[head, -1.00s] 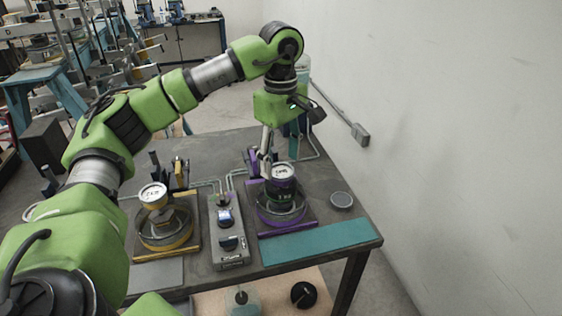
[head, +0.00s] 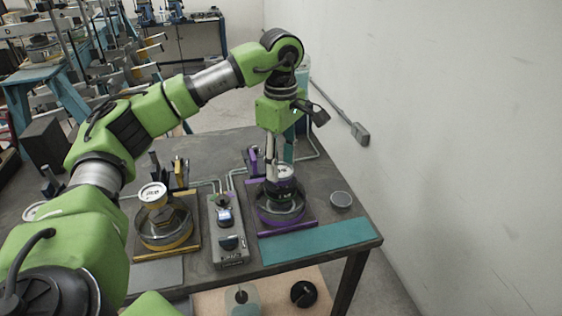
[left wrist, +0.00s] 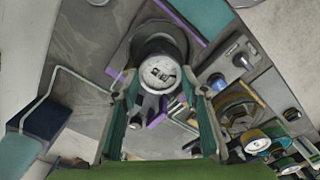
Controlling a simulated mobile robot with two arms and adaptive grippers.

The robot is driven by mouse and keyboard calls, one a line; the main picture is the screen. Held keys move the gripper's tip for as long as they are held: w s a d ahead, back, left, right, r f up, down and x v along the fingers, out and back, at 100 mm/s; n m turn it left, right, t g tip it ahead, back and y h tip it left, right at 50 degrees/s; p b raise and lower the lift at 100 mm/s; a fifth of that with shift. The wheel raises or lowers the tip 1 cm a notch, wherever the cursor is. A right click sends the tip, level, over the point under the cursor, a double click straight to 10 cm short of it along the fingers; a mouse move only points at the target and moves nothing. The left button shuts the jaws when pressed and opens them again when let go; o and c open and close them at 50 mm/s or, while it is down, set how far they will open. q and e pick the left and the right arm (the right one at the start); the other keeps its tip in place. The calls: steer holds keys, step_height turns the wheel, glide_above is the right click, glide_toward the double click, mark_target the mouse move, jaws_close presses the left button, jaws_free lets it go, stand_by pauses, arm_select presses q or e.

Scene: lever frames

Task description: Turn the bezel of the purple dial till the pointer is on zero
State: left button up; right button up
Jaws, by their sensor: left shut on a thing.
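The purple dial (head: 285,171) has a round white face and stands upright above the purple-trimmed ring unit (head: 281,213) on the right of the bench. In the left wrist view its white face (left wrist: 159,72) shows dark markings, too small to read for the pointer's place. My left gripper (head: 281,170) points down from above with one finger on each side of the dial. It is shut on the bezel. In the left wrist view the left gripper's fingers (left wrist: 160,86) flank the dial's rim. My right gripper is not in view.
A yellow dial (head: 153,193) stands on a similar unit at the left. A grey control box (head: 228,232) with knobs sits between them. A small grey dish (head: 341,200) lies to the right and a teal mat (head: 318,241) in front. A wall closes off the right.

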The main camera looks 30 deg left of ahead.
mark_target(281, 169)
arm_select(q)
steer(key=shift+n, duration=0.9)
steer(key=o, duration=1.1)
steer(key=shift+r, duration=0.1)
step_height(281, 169, up, 12)
steer(key=shift+f, duration=0.2)
